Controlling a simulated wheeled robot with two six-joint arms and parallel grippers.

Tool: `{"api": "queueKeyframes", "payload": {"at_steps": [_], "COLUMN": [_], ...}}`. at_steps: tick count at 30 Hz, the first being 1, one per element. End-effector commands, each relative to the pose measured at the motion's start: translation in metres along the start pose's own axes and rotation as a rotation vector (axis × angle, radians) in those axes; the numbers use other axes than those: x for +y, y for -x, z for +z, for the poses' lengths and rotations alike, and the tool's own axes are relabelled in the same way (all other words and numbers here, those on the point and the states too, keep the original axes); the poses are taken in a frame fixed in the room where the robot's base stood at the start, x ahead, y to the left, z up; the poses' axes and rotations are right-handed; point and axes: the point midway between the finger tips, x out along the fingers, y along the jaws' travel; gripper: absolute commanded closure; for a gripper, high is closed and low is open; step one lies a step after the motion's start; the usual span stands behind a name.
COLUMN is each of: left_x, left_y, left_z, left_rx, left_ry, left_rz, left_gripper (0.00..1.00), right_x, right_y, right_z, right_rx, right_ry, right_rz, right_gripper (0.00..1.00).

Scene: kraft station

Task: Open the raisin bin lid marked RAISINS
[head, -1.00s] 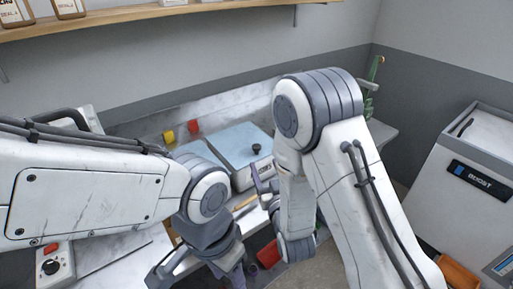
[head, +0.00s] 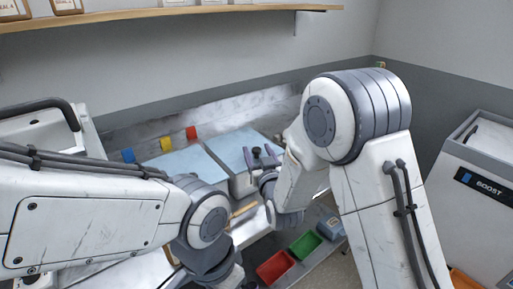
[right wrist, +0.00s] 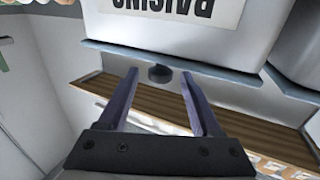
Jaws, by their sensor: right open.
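The raisin bin (right wrist: 240,30) fills the top of the right wrist view, its RAISINS label (right wrist: 165,8) upside down and cut by the frame edge. Its blue-grey lid (right wrist: 215,69) shows edge-on, with a dark round knob (right wrist: 160,74). My right gripper (right wrist: 160,72) is open, its two fingers on either side of the knob, with gaps and no visible contact. In the head view, my right gripper (head: 263,160) is at the knob (head: 257,152) of the light-blue lid (head: 232,146). The lid looks shut. My left arm reaches the bottom edge; its fingers are out of sight.
A second light-blue lid (head: 186,160) adjoins on the left. Red (head: 276,267) and green (head: 305,245) trays sit lower, in front.

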Motion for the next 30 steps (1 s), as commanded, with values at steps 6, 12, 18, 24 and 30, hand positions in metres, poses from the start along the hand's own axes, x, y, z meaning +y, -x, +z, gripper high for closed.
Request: {"api": "queueKeyframes", "payload": {"at_steps": [6,12,18,24,30], "left_x": [0.0,0.0,0.0,0.0,0.0], "left_y": [0.004,0.004,0.004,0.004,0.004], "left_z": [0.0,0.0,0.0,0.0,0.0], "left_rx": [-0.001,-0.001,-0.001,-0.001,-0.001], "left_ry": [0.0,0.0,0.0,0.0,0.0], "left_rz": [0.0,0.0,0.0,0.0,0.0], "left_gripper": [0.5,0.5,0.5,0.5,0.5], "right_x": [0.0,0.0,0.0,0.0,0.0], "right_y": [-0.015,-0.016,-0.016,-0.016,-0.016], "right_z": [0.0,0.001,0.0,0.0,0.0], "right_rx": [0.0,0.0,0.0,0.0,0.0], "right_ry": [0.0,0.0,0.0,0.0,0.0], "right_rz": [-0.001,-0.001,-0.001,-0.001,-0.001], "right_gripper": [0.34,0.34,0.84,1.0,1.0]}}
